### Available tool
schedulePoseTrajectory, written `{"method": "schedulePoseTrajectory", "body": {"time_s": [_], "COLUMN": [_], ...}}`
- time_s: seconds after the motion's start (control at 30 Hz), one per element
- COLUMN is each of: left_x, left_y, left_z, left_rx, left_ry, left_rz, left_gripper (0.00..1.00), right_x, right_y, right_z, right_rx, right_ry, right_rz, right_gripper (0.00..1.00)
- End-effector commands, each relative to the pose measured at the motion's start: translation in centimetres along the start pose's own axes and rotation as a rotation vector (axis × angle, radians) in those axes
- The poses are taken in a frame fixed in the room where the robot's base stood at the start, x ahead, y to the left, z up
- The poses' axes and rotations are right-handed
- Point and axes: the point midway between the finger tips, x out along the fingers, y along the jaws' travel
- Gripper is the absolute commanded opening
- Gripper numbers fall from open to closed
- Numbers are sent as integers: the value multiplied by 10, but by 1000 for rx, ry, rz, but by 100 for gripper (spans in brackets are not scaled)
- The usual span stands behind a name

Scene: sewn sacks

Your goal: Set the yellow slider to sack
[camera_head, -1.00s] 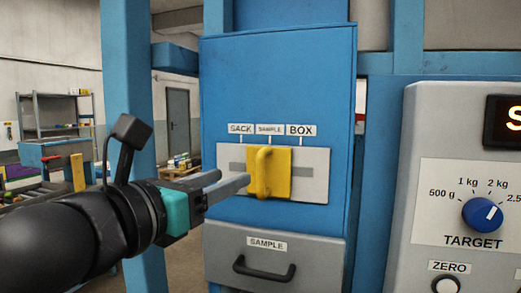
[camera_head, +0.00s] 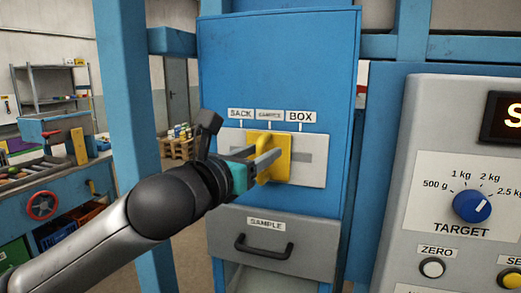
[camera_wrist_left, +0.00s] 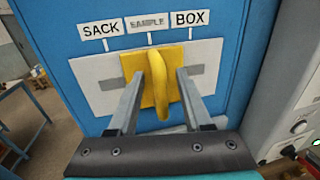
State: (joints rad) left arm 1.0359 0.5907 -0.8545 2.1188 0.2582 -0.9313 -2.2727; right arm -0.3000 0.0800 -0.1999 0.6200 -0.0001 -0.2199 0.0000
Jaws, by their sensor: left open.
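The yellow slider (camera_head: 282,166) sits on its pale plate (camera_head: 314,171) on the front of the blue cabinet, under the middle label, SAMPLE. The SACK label (camera_head: 240,114) is to its left and the BOX label (camera_head: 300,117) to its right. My left gripper (camera_head: 266,160) is open at the slider. In the left wrist view, its two fingers (camera_wrist_left: 160,75) lie on either side of the slider's yellow handle (camera_wrist_left: 158,88), with a visible gap on each side. My right gripper is in neither view.
Below the slider is a grey drawer (camera_head: 303,242) marked SAMPLE with a black handle. A grey control panel (camera_head: 424,200) with a blue TARGET knob (camera_head: 472,206) stands to the right. A blue post (camera_head: 131,120) rises at the left, with a workbench (camera_head: 50,195) behind it.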

Motion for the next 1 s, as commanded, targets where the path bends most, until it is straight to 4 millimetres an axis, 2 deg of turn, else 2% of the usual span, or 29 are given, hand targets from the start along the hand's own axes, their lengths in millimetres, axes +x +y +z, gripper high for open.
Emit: {"method": "schedulePoseTrajectory", "body": {"time_s": [0.4,0.83,1.0], "left_x": [7,7,7], "left_y": [0,0,0], "left_z": [0,0,0], "left_rx": [0,0,0], "left_ry": [0,1,1], "left_rz": [0,0,0], "left_gripper": [50,2,0], "right_x": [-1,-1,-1], "right_y": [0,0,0], "right_z": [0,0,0], "right_rx": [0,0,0], "right_ry": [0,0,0], "right_rz": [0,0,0], "right_gripper": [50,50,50]}}
